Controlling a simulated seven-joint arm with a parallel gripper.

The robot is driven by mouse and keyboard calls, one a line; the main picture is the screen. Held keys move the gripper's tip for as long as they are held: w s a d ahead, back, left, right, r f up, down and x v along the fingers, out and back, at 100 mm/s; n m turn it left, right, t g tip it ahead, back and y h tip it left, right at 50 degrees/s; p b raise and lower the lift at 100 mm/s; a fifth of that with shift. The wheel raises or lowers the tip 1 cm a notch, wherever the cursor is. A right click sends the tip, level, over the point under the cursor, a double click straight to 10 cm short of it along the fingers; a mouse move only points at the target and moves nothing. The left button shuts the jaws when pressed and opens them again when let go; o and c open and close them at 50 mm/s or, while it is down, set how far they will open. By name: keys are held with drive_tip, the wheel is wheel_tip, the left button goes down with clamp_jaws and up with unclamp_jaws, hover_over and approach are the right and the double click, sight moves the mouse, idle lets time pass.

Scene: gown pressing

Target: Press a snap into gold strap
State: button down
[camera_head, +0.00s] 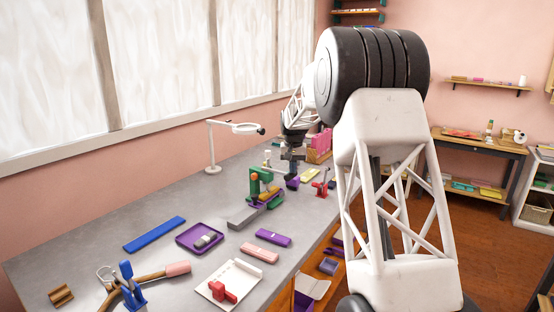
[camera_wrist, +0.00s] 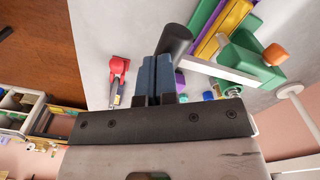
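My gripper (camera_wrist: 156,75) shows in the wrist view as two blue-grey fingers side by side with almost no gap. In the head view its end is small, over the far part of the bench. A dark cylindrical grip (camera_wrist: 175,42) is right beside the fingertips; I cannot tell whether they touch. A pale bar (camera_wrist: 220,70) runs from near it to the green press (camera_wrist: 248,62), which has an orange knob. The press (camera_head: 255,187) also shows in the head view. A gold strip (camera_wrist: 208,30) lies alongside a purple strip at the press. I cannot see a snap clearly.
A red tool (camera_wrist: 118,70) stands left of the fingers in the wrist view. A purple tray (camera_head: 183,238), blue strip (camera_head: 154,235), pink strip (camera_head: 259,253) and magnifier lamp (camera_head: 212,150) are on the bench. Another yellow strip (camera_head: 310,175) lies farther back. Bare bench surrounds the near items.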

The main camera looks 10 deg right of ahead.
idle(0.3)
drive_tip(key=shift+w+a+r, duration=0.1)
drive_tip(key=shift+r, duration=0.6)
drive_tip(key=shift+w+a+r, duration=0.1)
drive_tip(key=shift+r, duration=0.55)
drive_tip(key=shift+r, duration=0.1)
drive_tip(key=shift+w+a+r, duration=0.2)
drive_tip(key=shift+r, duration=0.4)
drive_tip(key=shift+w+a+r, duration=0.2)
drive_tip(key=shift+r, duration=0.35)
drive_tip(key=shift+r, duration=0.1)
drive_tip(key=shift+w+a+r, duration=0.3)
drive_tip(key=shift+r, duration=0.25)
drive_tip(key=shift+w+a+r, duration=0.25)
drive_tip(key=shift+r, duration=0.3)
